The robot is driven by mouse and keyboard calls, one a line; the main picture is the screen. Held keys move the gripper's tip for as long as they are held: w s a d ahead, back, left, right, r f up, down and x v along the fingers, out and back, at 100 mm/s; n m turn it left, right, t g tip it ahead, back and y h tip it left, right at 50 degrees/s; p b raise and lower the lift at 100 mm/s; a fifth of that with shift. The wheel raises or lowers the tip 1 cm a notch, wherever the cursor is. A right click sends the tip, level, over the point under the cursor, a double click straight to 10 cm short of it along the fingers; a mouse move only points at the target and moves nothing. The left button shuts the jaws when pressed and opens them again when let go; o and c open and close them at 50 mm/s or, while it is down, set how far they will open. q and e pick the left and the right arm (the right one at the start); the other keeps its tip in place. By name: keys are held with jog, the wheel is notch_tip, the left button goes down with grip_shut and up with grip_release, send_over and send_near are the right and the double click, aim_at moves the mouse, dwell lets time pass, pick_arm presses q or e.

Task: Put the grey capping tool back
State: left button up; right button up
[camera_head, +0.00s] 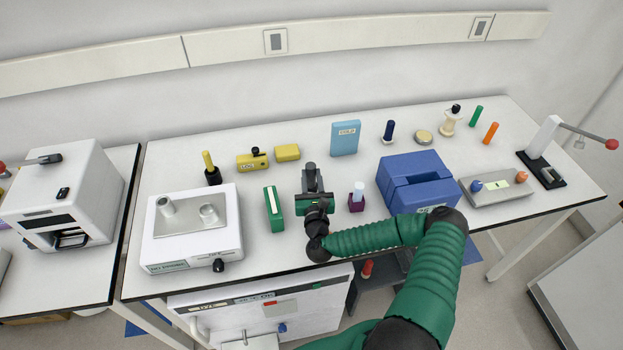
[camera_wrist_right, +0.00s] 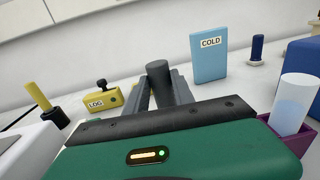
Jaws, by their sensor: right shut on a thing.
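The grey capping tool (camera_head: 309,168) is a dark grey upright cylinder above the middle of the bench. In the right wrist view the grey tool (camera_wrist_right: 158,74) stands between my two fingers. My right gripper (camera_head: 312,180) is shut on it; the gripper also shows in the wrist view (camera_wrist_right: 161,92). The tool's lower end is hidden by my gripper, so I cannot tell whether it touches the bench. My left gripper is not in view.
A green block (camera_head: 273,208) and a white device (camera_head: 193,240) are left of my gripper. A purple holder with a tube (camera_head: 356,202) and a blue box (camera_head: 415,180) are right. Yellow boxes (camera_head: 252,162) and the COLD box (camera_head: 345,138) stand behind.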

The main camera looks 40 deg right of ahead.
aim_at(315, 189)
jog(key=shift+d+f, duration=0.2)
jog(key=shift+f, duration=0.35)
jog(key=shift+d+f, duration=0.15)
jog(key=shift+f, duration=0.35)
jog(key=shift+d+f, duration=0.15)
jog(key=shift+d, duration=0.1)
jog(key=o, duration=0.9)
jog(key=shift+d+f, duration=0.15)
jog(key=shift+d, duration=0.15)
jog(key=shift+c, duration=0.2)
jog(key=shift+o, duration=0.9)
jog(key=shift+a, duration=0.15)
jog(key=shift+a+r, duration=0.25)
jog(key=shift+a, duration=0.2)
jog(key=shift+s+a, duration=0.15)
jog(key=shift+s, duration=0.05)
jog(key=b+v, duration=0.2)
jog(key=v, duration=0.9)
jog(key=shift+s+f, duration=0.15)
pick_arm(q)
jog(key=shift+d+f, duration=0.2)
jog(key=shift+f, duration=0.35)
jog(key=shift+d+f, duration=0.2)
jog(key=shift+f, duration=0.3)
pick_arm(e)
jog(key=shift+s, duration=0.1)
